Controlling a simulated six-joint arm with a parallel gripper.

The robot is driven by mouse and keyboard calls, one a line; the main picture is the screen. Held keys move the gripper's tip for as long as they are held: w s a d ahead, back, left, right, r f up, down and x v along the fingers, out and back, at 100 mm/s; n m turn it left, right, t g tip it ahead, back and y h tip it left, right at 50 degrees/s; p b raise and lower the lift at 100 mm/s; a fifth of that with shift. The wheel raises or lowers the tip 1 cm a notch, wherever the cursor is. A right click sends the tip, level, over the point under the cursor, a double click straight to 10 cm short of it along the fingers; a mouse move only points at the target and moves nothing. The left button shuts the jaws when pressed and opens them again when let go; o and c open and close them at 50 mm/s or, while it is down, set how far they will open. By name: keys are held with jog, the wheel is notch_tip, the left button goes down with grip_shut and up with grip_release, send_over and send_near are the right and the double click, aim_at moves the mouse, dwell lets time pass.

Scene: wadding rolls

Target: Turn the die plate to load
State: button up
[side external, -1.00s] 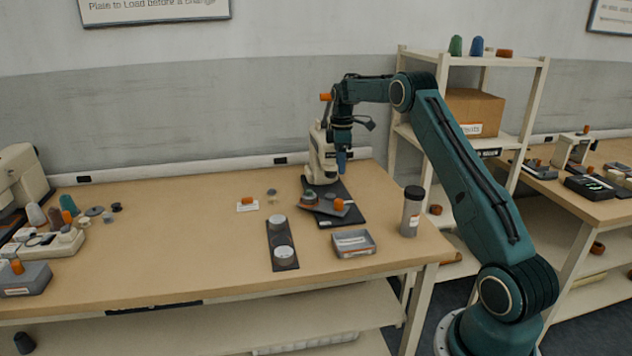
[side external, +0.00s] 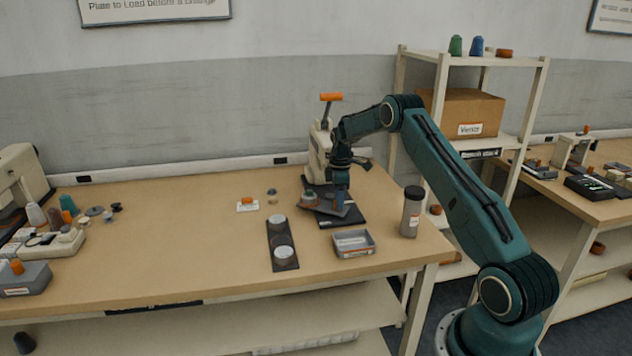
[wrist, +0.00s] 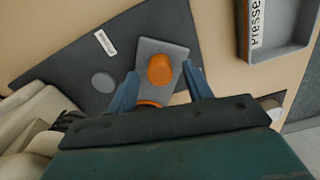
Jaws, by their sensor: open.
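The die plate is the grey plate (side external: 322,210) at the foot of the cream press (side external: 317,158); its grey end also shows in the wrist view (wrist: 150,47). An orange knob (wrist: 159,70) stands on that end. My gripper (side external: 340,207) is down at the plate, pointing downward. In the wrist view its two blue fingers (wrist: 165,76) are apart, one on each side of the knob; I cannot tell whether they touch it. A second orange piece (wrist: 150,103) is partly hidden nearer the wrist. In the side view my gripper hides the knob.
A dark base (side external: 348,221) lies under the plate. A grey tray (side external: 354,252) stands in front, a dark-capped cylinder (side external: 411,212) to the right, and a dark strip with two pale discs (side external: 270,257) to the left. The press's orange-topped lever (side external: 331,97) rises behind my wrist.

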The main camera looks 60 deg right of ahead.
jog(key=shift+f, duration=0.3)
jog(key=shift+c, duration=0.2)
grip_shut()
jog(key=shift+n, duration=3.8)
jog(key=shift+o, duration=0.2)
grip_release()
